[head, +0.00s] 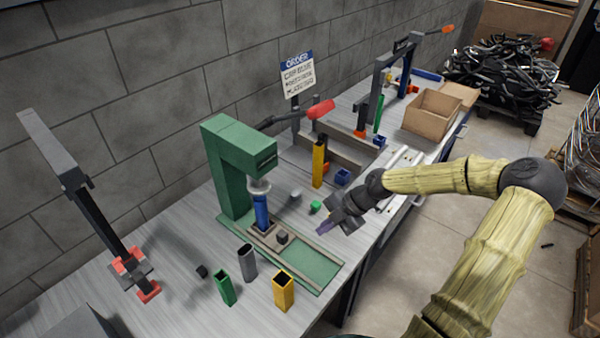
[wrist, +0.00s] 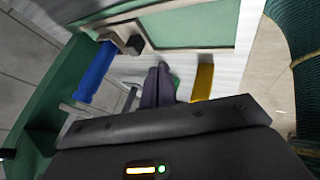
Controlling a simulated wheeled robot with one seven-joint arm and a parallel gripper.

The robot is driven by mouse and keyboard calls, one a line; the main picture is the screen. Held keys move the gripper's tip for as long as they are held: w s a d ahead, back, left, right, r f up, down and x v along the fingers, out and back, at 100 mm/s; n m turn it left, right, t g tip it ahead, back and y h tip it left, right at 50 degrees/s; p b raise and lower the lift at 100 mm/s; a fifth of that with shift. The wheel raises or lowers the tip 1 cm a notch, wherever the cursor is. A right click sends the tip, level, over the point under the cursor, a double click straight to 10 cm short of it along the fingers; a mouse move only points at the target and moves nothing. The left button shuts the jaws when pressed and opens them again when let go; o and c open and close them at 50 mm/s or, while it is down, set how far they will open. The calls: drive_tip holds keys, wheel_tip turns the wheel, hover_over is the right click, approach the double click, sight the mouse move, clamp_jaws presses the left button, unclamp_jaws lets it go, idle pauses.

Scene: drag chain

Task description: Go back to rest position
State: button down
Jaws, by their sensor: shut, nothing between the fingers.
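My gripper (head: 328,226) is at the end of my arm, above the right edge of the grey workbench (head: 185,236), to the right of the green press. It is shut and holds nothing. In the wrist view my gripper's fingers (wrist: 158,85) lie together near the middle. A small green block (head: 315,207) lies on the bench just left of the gripper in the head view.
The green press (head: 228,165) stands left of my gripper with a blue tube (head: 261,212) upright under it. Green (head: 225,289), grey (head: 247,263) and yellow (head: 283,291) tubes stand in front. A cardboard box (head: 432,112) sits farther back.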

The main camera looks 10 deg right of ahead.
drive_tip(key=shift+d, duration=0.1)
drive_tip(key=s+a+m+g+h, duration=0.3)
drive_tip(key=s+a+m+h, duration=0.1)
drive_tip(key=s+m, duration=0.3)
drive_tip(key=s+r+m+t+h, duration=0.1)
drive_tip(key=s+r+m+t, duration=0.1)
drive_tip(key=s+r+m, duration=0.2)
drive_tip(key=s+a+r+m+t+h, duration=0.1)
drive_tip(key=s+r+m, duration=0.3)
drive_tip(key=m, duration=0.9)
wheel_tip(320, 180, up, 4)
drive_tip(key=shift+a+f+t+h, duration=0.1)
drive_tip(key=shift+a+t+h, duration=0.15)
drive_tip(key=shift+t+h, duration=0.25)
